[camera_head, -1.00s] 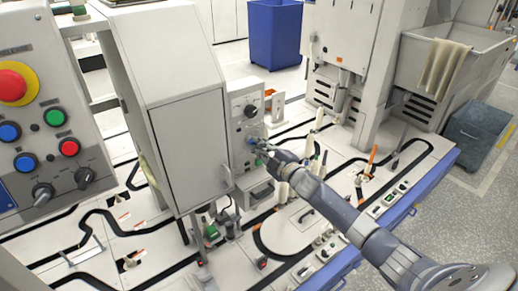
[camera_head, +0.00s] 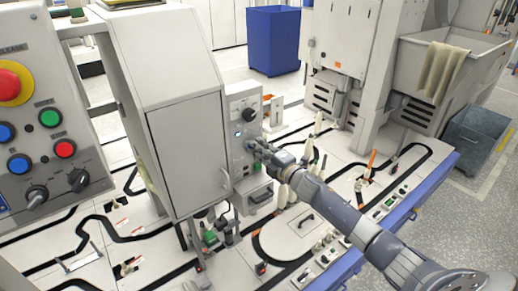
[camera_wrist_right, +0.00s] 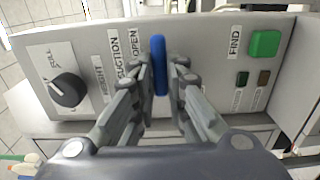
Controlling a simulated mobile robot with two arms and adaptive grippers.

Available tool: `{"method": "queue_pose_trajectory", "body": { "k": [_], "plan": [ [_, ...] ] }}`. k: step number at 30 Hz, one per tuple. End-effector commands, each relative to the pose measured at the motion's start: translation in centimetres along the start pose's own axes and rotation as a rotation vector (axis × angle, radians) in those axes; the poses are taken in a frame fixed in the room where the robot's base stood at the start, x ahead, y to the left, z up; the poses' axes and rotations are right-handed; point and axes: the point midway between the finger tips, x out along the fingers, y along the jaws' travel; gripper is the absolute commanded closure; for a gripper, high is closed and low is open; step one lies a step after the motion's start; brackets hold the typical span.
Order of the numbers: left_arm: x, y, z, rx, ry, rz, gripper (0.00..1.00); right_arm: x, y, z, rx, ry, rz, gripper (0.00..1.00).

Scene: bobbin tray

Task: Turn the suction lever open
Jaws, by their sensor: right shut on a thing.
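The blue suction lever (camera_wrist_right: 158,65) stands out from a grey control panel (camera_wrist_right: 205,55), beside the label "SUCTION OPEN". In the right wrist view it lies upright in the picture, parallel to the label's text. My right gripper (camera_wrist_right: 165,75) is shut on the lever, with one finger on each side. In the head view my right gripper (camera_head: 252,148) is at the front of the panel (camera_head: 240,108), below its black knob, and the lever cannot be made out clearly behind the fingers. My left gripper is not in view.
A black knob (camera_wrist_right: 68,90) and a green button (camera_wrist_right: 265,43) flank the lever on the panel. A tall grey cabinet (camera_head: 190,145) stands just left of the panel. A red-and-blue-buttoned console (camera_head: 50,120) is at far left. Several bobbins stand near my right forearm.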

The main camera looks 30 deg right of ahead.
Motion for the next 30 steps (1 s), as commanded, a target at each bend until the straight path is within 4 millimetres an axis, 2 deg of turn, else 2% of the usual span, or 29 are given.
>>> {"method": "queue_pose_trajectory", "body": {
  "k": [10,11,13,24,30],
  "plan": [
    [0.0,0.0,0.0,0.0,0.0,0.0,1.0,0.0,-0.1,0.0,-0.013,0.001,-0.003,1.0],
    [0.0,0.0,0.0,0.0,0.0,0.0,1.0,0.0,-0.1,0.0,-0.013,0.001,-0.003,0.82],
    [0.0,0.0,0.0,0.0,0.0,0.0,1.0,0.0,-0.1,0.0,-0.013,0.001,-0.002,0.67],
    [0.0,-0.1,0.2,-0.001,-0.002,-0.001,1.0,-0.2,-0.1,0.0,-0.008,0.0,-0.001,0.67],
    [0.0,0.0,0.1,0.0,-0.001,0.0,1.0,-2.1,-0.2,0.0,-0.007,0.001,-0.003,0.67]
  ]
}}
